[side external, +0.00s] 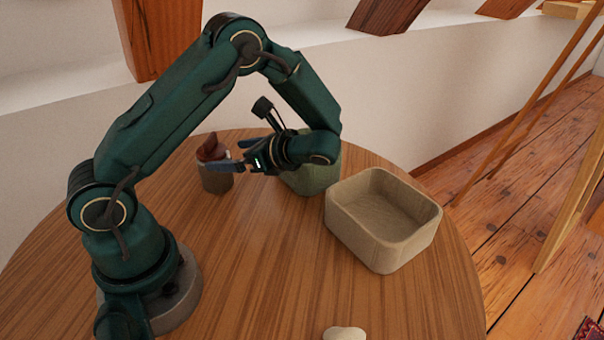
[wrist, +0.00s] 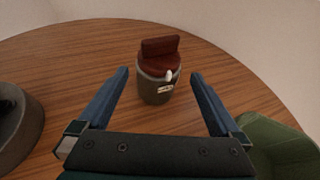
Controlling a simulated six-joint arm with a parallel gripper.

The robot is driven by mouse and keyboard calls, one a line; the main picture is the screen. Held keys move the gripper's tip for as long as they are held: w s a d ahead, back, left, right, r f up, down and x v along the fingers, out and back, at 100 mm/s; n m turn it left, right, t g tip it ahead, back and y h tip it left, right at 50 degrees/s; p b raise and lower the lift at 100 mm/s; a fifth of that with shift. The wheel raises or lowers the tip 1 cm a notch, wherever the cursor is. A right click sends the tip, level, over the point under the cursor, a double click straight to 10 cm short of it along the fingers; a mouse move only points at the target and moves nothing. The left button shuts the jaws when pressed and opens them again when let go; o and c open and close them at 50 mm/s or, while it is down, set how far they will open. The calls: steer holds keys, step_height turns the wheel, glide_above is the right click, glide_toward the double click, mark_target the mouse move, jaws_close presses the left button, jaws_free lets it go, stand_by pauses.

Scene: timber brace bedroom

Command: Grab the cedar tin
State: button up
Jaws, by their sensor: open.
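The cedar tin appears to be the small round container (side external: 216,182) with a grey-brown body and a reddish-brown wooden lid, standing upright on the round table. In the wrist view the tin (wrist: 157,88) shows a raised lid grip, a pale clasp and a small label. My gripper (side external: 238,167) is open and empty, with its fingers pointing at the tin in the side view. In the wrist view my gripper (wrist: 159,72) has a blue finger on either side of the tin's picture position, with bare table between each finger and the tin. Contact is not visible.
A green container (side external: 312,178) stands just behind my wrist, and its edge shows in the wrist view (wrist: 275,150). An empty beige bin (side external: 383,220) stands to its right. A whitish object (side external: 344,333) lies at the front of the wooden table (side external: 270,270). The front middle is clear.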

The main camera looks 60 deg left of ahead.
mark_target(223, 155)
steer(key=shift+x, duration=2.6)
steer(key=shift+s+f, duration=0.1)
steer(key=c, duration=1.3)
steer(key=shift+o, duration=0.2)
steer(key=shift+d, duration=0.1)
